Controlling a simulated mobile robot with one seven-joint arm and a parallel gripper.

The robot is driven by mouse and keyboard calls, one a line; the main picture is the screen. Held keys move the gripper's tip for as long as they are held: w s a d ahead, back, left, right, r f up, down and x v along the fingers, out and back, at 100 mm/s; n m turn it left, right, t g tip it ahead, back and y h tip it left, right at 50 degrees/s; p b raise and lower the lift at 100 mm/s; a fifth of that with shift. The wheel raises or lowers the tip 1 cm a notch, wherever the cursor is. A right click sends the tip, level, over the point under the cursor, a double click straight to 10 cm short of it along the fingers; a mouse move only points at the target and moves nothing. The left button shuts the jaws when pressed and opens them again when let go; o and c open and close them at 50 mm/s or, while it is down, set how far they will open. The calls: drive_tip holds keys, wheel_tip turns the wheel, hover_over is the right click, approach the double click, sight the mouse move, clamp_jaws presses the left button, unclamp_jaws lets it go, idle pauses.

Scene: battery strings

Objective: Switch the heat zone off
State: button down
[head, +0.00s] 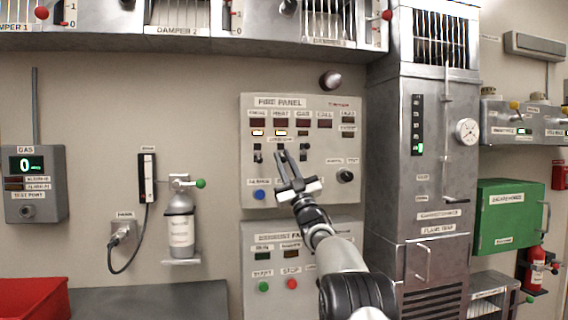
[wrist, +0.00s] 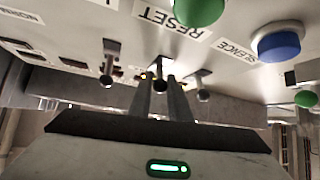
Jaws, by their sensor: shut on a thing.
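The grey fire panel (head: 327,180) is on the wall in the middle of the head view, with a row of small toggle switches. The middle toggle, under the column that appears labelled HEAT, shows in the wrist view (wrist: 160,86) between my fingers. My gripper (head: 284,160) is shut on this toggle, and its fingers (wrist: 159,95) hide much of it in the head view. The heat zone's yellow lamp (head: 281,132) is lit. Whether the toggle is up or down I cannot tell.
A left toggle (head: 257,153) and a right toggle (head: 304,152) stand close on either side. A blue button (head: 260,195), apparently SILENCE, and a green RESET button (wrist: 200,8) are near.

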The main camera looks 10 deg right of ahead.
drive_tip(key=shift+f+t, duration=0.1)
drive_tip(key=shift+t, duration=0.2)
drive_tip(key=c, duration=1.7)
unclamp_jaws()
drive_tip(key=shift+o, duration=0.2)
drive_tip(key=shift+f, duration=0.1)
drive_tip(key=b+v, duration=0.1)
drive_tip(key=v, duration=1.6)
drive_tip(key=shift+y, duration=0.3)
drive_tip(key=shift+d, duration=0.1)
